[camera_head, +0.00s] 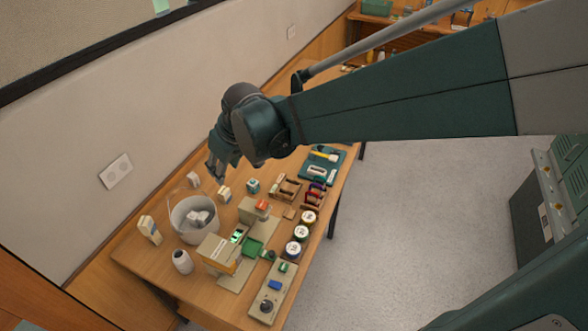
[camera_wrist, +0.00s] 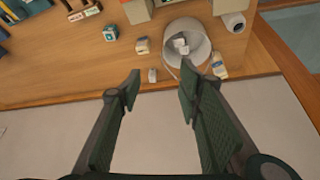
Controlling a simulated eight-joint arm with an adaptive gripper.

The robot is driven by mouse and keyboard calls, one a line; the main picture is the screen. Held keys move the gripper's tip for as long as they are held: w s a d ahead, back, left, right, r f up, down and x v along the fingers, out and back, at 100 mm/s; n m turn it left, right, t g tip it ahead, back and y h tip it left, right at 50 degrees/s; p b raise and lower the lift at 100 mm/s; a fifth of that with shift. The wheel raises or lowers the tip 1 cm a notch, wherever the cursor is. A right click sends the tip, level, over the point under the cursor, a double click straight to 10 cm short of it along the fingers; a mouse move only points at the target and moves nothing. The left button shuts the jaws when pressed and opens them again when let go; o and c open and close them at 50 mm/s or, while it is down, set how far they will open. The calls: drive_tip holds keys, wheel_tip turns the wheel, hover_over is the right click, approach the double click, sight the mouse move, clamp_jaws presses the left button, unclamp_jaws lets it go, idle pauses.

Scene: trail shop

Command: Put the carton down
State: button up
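My gripper (camera_head: 216,172) is above the back edge of the wooden table. In the wrist view its two fingers (camera_wrist: 160,88) are wide apart with nothing between them. A small cream carton (camera_head: 193,179) stands near the back edge, and also shows just beyond the fingertips in the wrist view (camera_wrist: 152,75). A second cream carton (camera_head: 224,194) with a tan part stands closer in, beside the white bin (camera_head: 178,222). I cannot tell which one the task means.
The bin holds crumpled pale pieces. A white jar (camera_head: 182,262), a teal box (camera_head: 252,186), a beige machine (camera_head: 218,252), several round tins (camera_head: 301,232) and a control panel (camera_head: 268,303) crowd the table (camera_head: 140,260). A wall runs along the back edge.

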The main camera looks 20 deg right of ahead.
drive_tip(key=s+d+r+m+t+h, duration=0.1)
drive_tip(key=s+d+r+m, duration=0.1)
drive_tip(key=s+d, duration=0.6)
drive_tip(key=s+d+r+m+t+h, duration=0.1)
drive_tip(key=s+d+r+m, duration=0.2)
drive_tip(key=s+d, duration=0.5)
drive_tip(key=s, duration=0.5)
drive_tip(key=shift+s+d+m+t, duration=0.15)
drive_tip(key=shift+d+m+t, duration=0.15)
drive_tip(key=shift+m, duration=0.1)
